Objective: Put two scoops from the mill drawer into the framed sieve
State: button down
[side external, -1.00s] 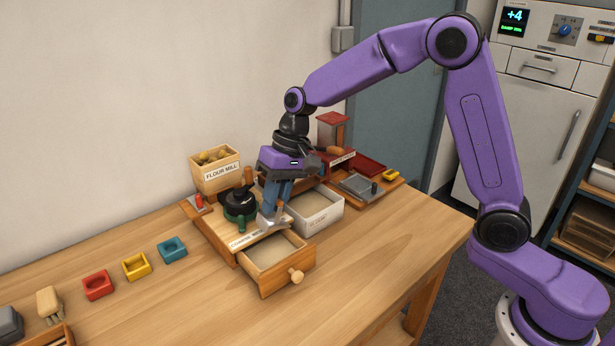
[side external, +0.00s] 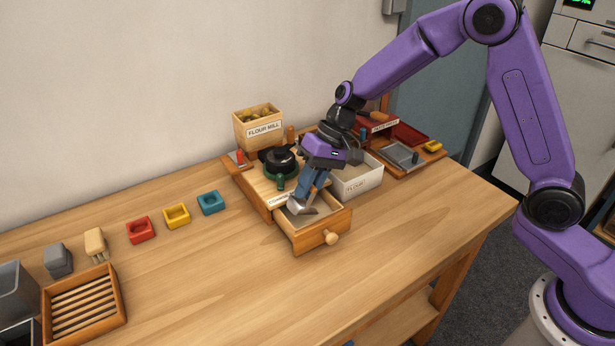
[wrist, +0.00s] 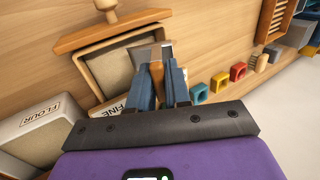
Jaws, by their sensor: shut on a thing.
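The mill drawer (side external: 322,236) is pulled open at the front of the flour mill (side external: 258,133) and holds pale flour; it also shows in the wrist view (wrist: 82,72). My gripper (side external: 304,193) is shut on the wooden handle of a metal scoop (side external: 299,211). In the wrist view the handle (wrist: 157,80) stands between the blue fingers, and the grey scoop head (wrist: 148,54) is within the drawer's outline. Whether the scoop touches or holds flour cannot be told. A grey framed panel (side external: 399,153), apparently the framed sieve, lies on the wooden board at right.
A white flour bin (side external: 362,183) stands right of the drawer. Red, yellow and blue blocks (side external: 176,216) line the table to the left. A slatted wooden tray (side external: 118,303) is at the front left. The table in front of the drawer is clear.

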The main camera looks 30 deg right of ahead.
aim_at(308, 204)
notch_tip(308, 204, down, 2)
jog(key=shift+d+f, duration=0.1)
jog(key=shift+d, duration=0.05)
jog(key=shift+f+h, duration=0.5)
jog(key=shift+f, duration=0.4)
jog(key=shift+a+f+h, duration=0.15)
jog(key=shift+f+h, duration=0.15)
jog(key=shift+h, duration=0.35)
jog(key=shift+a+f+h, duration=0.1)
jog(key=shift+f+h, duration=0.15)
jog(key=shift+h, duration=0.4)
jog(key=shift+d+f+h, duration=0.15)
jog(key=shift+d+h, duration=0.45)
jog(key=shift+d, duration=0.4)
jog(key=shift+a+h, duration=0.25)
jog(key=shift+h, duration=0.35)
jog(key=shift+r, duration=0.3)
jog(key=shift+a+r, duration=0.15)
jog(key=shift+r, duration=1.75)
jog(key=shift+a+r, duration=0.15)
jog(key=shift+r, duration=1.75)
